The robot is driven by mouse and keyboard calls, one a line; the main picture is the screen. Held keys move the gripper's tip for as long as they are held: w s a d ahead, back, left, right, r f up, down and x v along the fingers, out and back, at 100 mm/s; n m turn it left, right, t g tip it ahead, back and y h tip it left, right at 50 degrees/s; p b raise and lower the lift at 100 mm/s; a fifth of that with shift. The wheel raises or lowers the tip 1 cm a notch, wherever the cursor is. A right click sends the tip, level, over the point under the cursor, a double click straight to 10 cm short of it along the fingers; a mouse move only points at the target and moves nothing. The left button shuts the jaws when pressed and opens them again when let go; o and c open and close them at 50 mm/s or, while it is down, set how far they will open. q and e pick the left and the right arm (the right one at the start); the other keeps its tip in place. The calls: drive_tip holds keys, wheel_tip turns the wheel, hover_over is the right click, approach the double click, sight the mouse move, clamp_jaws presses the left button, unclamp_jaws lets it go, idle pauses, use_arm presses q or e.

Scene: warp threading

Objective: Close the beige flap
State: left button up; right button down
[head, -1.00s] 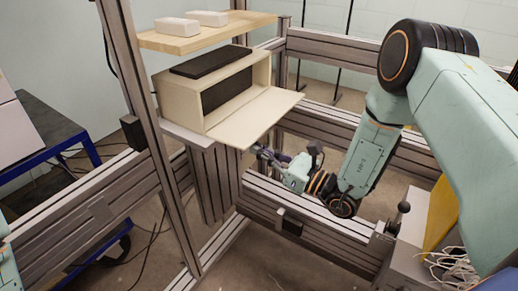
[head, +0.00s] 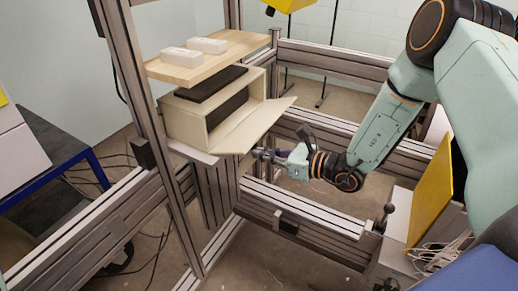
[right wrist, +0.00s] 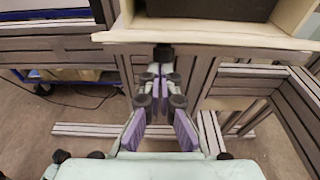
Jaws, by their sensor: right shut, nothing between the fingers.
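The beige flap (head: 250,128) is hinged along the lower front edge of a beige box (head: 215,120). It sticks out from the box, tilted upward, and the dark inside still shows above it. My right gripper (head: 258,153) is shut and empty at the flap's outer edge, near its front corner. In the right wrist view the shut fingertips (right wrist: 163,52) are just under the flap's edge (right wrist: 215,42). Whether they touch it I cannot tell for sure. My left gripper is not in view.
A wooden shelf (head: 195,65) with two white blocks (head: 207,45) is above the box. A black slab (head: 210,84) lies on the box top. Metal frame rails (head: 300,220) run below and around my right arm. A yellow panel (head: 430,190) stands at the right.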

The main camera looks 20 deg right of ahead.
sight(256, 138)
drive_tip(key=r+g+h+p, duration=0.1)
drive_tip(key=r+p, duration=0.1)
drive_tip(key=p, duration=0.1)
drive_tip(key=w+r+g+h+p, duration=0.1)
drive_tip(key=r+g+p, duration=0.1)
drive_tip(key=p, duration=0.2)
drive_tip(key=w+a+r+g+h+p, duration=0.1)
drive_tip(key=r+g+h+p, duration=0.1)
drive_tip(key=r+p, duration=0.1)
drive_tip(key=shift+a+r+p, duration=0.1)
drive_tip(key=shift+p, duration=0.2)
drive_tip(key=r+g+p, duration=0.1)
drive_tip(key=w+a+g+h+p, duration=0.1)
drive_tip(key=p, duration=0.1)
drive_tip(key=shift+w+r+h+p, duration=0.1)
drive_tip(key=shift+r+h+p, duration=0.2)
drive_tip(key=shift+r, duration=0.05)
drive_tip(key=shift+w+a+r+p, duration=0.6)
drive_tip(key=shift+w+p, duration=0.15)
drive_tip(key=shift+p, duration=0.2)
drive_tip(key=shift+w+a+r, duration=0.35)
drive_tip(key=shift+w+a, duration=0.2)
drive_tip(key=shift+w, duration=0.1)
drive_tip(key=shift+w+r, duration=0.1)
drive_tip(key=shift+r, duration=0.05)
